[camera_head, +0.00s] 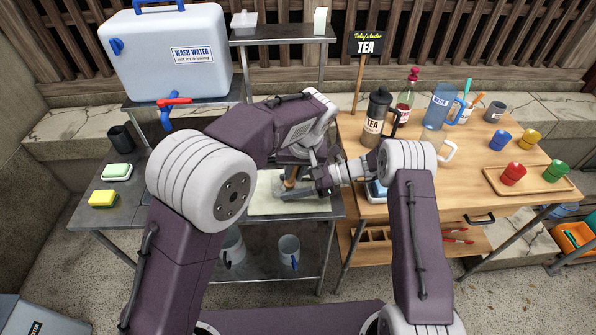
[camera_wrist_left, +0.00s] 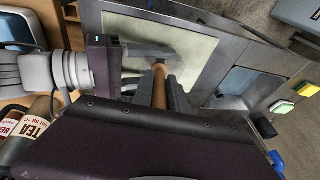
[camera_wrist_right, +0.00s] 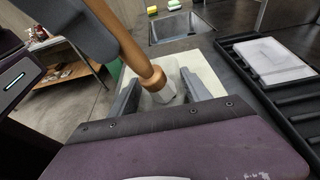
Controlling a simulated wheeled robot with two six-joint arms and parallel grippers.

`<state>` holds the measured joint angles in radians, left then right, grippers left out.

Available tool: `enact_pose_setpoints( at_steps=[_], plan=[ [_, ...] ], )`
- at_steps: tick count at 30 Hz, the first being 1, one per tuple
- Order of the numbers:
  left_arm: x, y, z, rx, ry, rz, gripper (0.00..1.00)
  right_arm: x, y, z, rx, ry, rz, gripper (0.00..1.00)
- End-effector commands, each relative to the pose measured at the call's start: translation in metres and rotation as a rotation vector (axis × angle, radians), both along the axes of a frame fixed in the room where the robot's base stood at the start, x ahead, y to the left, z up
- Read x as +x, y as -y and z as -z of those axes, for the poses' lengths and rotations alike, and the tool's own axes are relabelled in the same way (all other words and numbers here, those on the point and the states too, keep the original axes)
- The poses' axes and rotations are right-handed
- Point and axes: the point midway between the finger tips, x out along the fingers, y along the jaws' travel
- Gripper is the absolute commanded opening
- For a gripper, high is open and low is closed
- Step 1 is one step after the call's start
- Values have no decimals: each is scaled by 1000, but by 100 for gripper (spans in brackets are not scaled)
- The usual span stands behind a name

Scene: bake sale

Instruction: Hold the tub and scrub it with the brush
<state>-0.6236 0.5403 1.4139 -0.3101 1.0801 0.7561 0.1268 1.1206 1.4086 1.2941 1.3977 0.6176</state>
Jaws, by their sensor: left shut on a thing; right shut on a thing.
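The brush has a brown wooden handle, seen in the head view (camera_head: 291,173) and the left wrist view (camera_wrist_left: 160,88). My left gripper (camera_wrist_left: 165,95) is shut on this handle, which points down. In the right wrist view the brush (camera_wrist_right: 150,72) has its pale head end down at a small greyish, see-through tub (camera_wrist_right: 173,72). My right gripper (camera_wrist_right: 160,95) is shut on the tub, low over the cream mat (camera_head: 255,205). The tub (camera_head: 278,186) is largely hidden by the grippers in the head view. Whether the bristles touch it is hard to tell.
A wash-water cooler (camera_head: 165,55) with a red-handled tap stands at the back left. A yellow sponge (camera_head: 103,199) and a green-and-white block (camera_head: 117,172) lie at the left. The wooden table (camera_head: 465,190) at right holds a tea flask (camera_head: 376,117), bottle, jug and cups.

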Motion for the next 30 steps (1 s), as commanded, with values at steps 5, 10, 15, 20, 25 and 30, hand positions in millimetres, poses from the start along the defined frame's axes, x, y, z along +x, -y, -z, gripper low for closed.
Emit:
enact_pose_setpoints(
  at_steps=[5, 10, 15, 20, 25, 30],
  plan=[
    [-1, -6, 1, 2, -3, 0, 0, 0, 0, -1, 1, 1, 0, 33],
    [0, -5, -9, 1, 0, 0, 0, 0, 0, -1, 1, 1, 1, 33],
    [0, -5, -26, 0, 0, 0, 0, 0, 0, 0, 1, 0, 1, 33],
    [0, -5, -42, 0, 1, -1, 0, 0, 0, 0, 0, 0, 0, 33],
    [0, -5, -59, 0, 2, 0, 0, 0, 0, 0, 0, 0, 0, 33],
    [1, -5, -76, 0, 2, -1, 0, 0, 0, 0, 0, 0, 0, 33]
  ],
)
